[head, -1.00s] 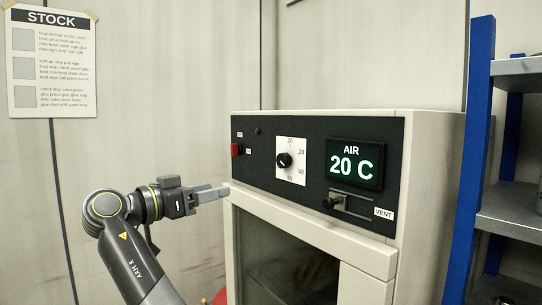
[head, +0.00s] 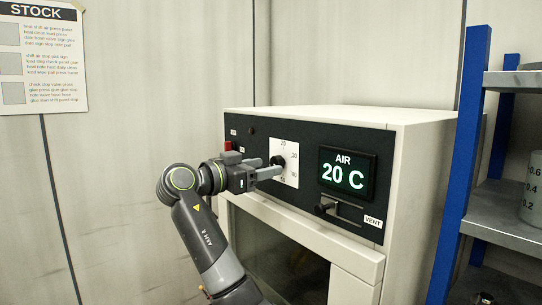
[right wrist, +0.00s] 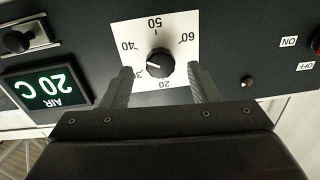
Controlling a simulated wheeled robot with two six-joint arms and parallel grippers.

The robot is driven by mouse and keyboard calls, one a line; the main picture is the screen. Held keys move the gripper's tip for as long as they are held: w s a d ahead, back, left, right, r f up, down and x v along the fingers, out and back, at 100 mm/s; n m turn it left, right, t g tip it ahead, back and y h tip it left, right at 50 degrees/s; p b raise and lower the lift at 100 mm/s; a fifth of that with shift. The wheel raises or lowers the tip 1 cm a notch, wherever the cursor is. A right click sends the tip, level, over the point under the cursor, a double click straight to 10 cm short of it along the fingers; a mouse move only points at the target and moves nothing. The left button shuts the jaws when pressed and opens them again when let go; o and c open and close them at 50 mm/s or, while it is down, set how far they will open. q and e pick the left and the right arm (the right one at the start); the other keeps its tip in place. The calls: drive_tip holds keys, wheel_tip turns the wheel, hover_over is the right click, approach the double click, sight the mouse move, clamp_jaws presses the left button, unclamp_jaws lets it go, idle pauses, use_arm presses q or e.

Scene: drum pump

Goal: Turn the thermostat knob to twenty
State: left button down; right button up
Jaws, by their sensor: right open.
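The black thermostat knob (head: 278,161) sits on a white dial plate (head: 291,171) on the cabinet's dark front panel. In the right wrist view, where the panel is upside down, the knob (right wrist: 160,63) shows a white mark pointing left, close to 30. The 20 is at the bottom there. My right gripper (head: 270,170) is open at the dial. In the wrist view its fingers (right wrist: 160,72) are on either side of the knob, with gaps between. My left gripper is out of view.
The AIR display (head: 346,175) reads 20 C. A black VENT slider (head: 323,208) is below it. A red switch (head: 228,146) is at the panel's left end. A blue-framed shelf (head: 462,155) stands at the right. A STOCK sheet (head: 40,60) hangs on the wall.

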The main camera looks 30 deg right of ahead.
sight(275, 160)
drive_tip(key=shift+w+d+p, duration=0.15)
drive_tip(key=shift+d+p, duration=0.3)
drive_tip(key=shift+d, duration=1.1)
drive_tip(key=c, duration=1)
